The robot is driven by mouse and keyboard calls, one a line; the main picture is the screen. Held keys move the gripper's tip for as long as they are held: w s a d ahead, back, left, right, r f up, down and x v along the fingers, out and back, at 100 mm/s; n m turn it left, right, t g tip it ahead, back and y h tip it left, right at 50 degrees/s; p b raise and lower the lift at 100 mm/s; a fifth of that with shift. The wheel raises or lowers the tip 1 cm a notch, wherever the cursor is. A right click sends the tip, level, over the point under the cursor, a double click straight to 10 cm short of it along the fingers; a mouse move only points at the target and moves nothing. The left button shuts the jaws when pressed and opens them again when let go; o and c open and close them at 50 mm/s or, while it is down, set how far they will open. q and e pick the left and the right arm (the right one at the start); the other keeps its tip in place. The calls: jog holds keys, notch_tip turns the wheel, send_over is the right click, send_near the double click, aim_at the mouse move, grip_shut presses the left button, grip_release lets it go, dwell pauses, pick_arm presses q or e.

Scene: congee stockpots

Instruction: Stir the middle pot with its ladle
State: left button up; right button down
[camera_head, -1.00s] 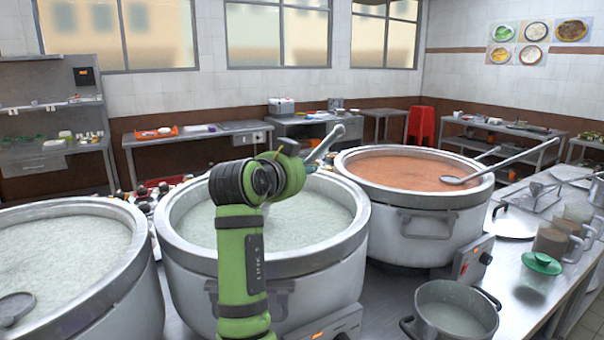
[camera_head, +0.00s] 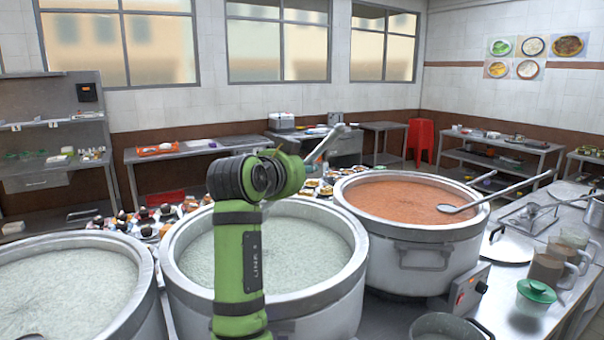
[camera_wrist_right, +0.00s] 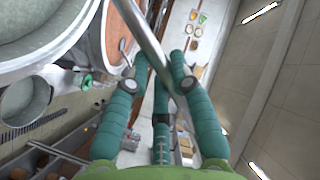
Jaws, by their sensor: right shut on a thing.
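The middle pot (camera_head: 345,285) is a large steel stockpot of pale congee (camera_head: 312,262). My right arm, green and black, stands in front of it and covers part of the pot. The ladle's steel handle (camera_head: 327,143) rises at a slant past my right wrist, above the pot's back rim. Its lower end is hidden, so I cannot tell whether the bowl is in the congee. In the right wrist view, the teal fingers of my right gripper (camera_wrist_right: 160,62) are shut on the ladle handle (camera_wrist_right: 146,35). My left gripper is out of view.
A left pot (camera_head: 75,290) of pale congee and a right pot (camera_head: 405,235) of orange-red congee flank the middle one. A ladle (camera_head: 500,191) rests across the right pot. A green-lidded jar (camera_head: 536,295) and a small pot (camera_head: 440,326) stand at right. Several bowls sit behind.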

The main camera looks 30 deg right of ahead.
jog(key=shift+r, duration=0.7)
jog(key=shift+f, duration=0.1)
jog(key=shift+m+t+b, duration=0.4)
jog(key=shift+m+b, duration=0.5)
jog(key=shift+b, duration=0.2)
